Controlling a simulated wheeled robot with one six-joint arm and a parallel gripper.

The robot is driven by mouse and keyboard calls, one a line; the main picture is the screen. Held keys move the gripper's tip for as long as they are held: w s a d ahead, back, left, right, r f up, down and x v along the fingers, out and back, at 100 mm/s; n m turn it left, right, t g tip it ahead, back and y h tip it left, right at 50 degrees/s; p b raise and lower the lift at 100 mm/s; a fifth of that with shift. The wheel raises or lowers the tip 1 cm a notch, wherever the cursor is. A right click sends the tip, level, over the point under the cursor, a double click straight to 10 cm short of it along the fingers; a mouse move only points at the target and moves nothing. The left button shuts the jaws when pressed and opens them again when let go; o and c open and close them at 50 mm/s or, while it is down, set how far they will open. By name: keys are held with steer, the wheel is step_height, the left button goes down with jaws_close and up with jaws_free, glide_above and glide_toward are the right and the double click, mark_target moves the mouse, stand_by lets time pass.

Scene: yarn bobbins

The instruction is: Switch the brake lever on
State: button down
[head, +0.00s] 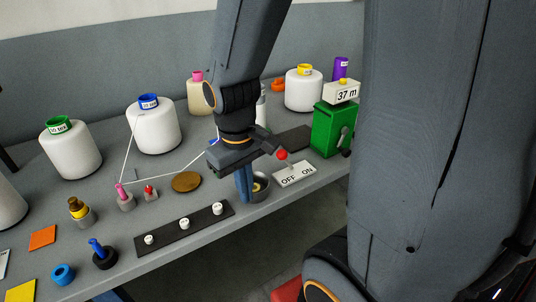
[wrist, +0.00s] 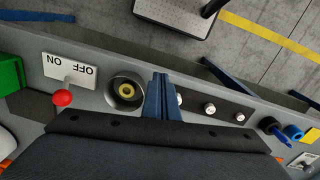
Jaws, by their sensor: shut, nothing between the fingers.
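The brake lever has a red ball knob (head: 282,154) on a short stem beside a white plate (head: 295,175) marked OFF at left and ON at right in the head view. There the knob leans left, toward the OFF side. In the wrist view the plate is upside down and the red knob (wrist: 63,98) shows below it. My gripper (head: 245,199) points down with its blue fingers together and empty, left of the lever and apart from it. In the wrist view the fingers (wrist: 159,80) are right of the knob, beside the round cup.
A round metal cup (wrist: 125,91) with a yellow ring inside stands between my fingers and the lever in the wrist view. A green box (head: 327,129) with a crank and a "37 m" display stands right of the lever. A black strip (head: 185,228) with white pegs lies at the left.

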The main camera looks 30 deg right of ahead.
mark_target(286, 161)
steer(key=w+d+r+n+h, duration=0.2)
steer(key=w+r+n+h, duration=0.3)
steer(key=w+n, duration=0.5)
steer(key=n+h, duration=0.1)
steer(key=n, duration=0.3)
steer(key=shift+w+r+h, duration=0.25)
steer(key=shift+r+h, duration=0.15)
steer(key=p+x, duration=0.1)
steer(key=x, duration=0.9)
steer(key=shift+s+d+f, duration=0.1)
steer(key=shift+s+f, duration=0.05)
steer(key=shift+s+d+r+p, duration=0.2)
steer(key=shift+d+r+p, duration=0.35)
steer(key=shift+d, duration=0.5)
steer(key=shift+d+r, duration=0.3)
steer(key=shift+d, duration=0.4)
steer(key=shift+r+p, duration=0.15)
steer(key=shift+p, duration=0.15)
